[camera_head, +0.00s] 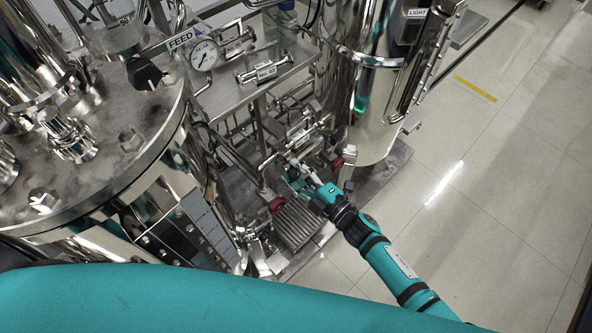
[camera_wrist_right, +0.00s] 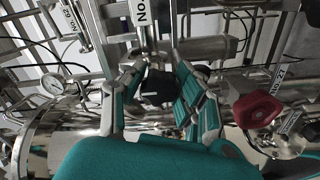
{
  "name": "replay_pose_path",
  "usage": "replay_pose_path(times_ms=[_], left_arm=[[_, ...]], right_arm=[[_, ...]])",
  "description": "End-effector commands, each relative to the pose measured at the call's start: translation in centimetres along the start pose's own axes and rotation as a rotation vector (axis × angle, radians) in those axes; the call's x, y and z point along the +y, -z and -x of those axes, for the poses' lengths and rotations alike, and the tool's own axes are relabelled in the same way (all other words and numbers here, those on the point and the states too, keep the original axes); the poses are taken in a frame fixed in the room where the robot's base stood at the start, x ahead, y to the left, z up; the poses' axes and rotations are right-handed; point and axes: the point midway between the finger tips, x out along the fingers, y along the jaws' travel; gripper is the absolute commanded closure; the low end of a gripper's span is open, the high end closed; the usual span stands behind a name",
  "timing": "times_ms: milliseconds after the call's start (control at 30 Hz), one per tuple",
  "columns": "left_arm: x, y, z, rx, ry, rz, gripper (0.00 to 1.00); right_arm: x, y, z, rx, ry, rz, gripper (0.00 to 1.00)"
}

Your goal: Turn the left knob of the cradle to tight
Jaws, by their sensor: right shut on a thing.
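My right gripper (camera_head: 301,176) reaches in low between the steel vessels in the head view. In the wrist view my right gripper (camera_wrist_right: 157,92) has its teal-padded fingers closed on both sides of a dark knob (camera_wrist_right: 157,86) below a white "No." tag. In the head view the gripper hides this knob. I cannot tell which way the knob is turned, nor read any tight marking. My left gripper is not in view.
A red knob (camera_wrist_right: 257,108) is right of the fingers in the wrist view. Red knobs (camera_head: 276,205) and (camera_head: 337,163) flank the gripper in the head view. Pipes and a pressure gauge (camera_head: 204,55) crowd the skid. The floor (camera_head: 480,190) at right is clear.

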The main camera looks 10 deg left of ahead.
Motion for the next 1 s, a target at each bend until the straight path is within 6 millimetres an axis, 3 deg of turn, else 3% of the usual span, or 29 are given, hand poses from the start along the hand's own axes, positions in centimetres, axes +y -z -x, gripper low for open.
replay_pose_path(times_ms=[533, 567, 700, 1000], left_arm=[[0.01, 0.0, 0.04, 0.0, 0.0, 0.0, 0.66], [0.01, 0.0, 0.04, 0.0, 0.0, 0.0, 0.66], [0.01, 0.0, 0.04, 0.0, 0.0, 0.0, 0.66], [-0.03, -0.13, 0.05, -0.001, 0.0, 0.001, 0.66]], right_arm=[[-0.23, -0.11, 0.12, -0.003, 0.004, -0.027, 1.0], [-0.23, -0.1, 0.12, -0.003, 0.004, -0.027, 0.65], [-0.18, -0.08, 0.09, -0.002, 0.003, -0.026, 0.46], [-0.09, -0.03, 0.15, -0.001, 0.001, -0.025, 0.43]])
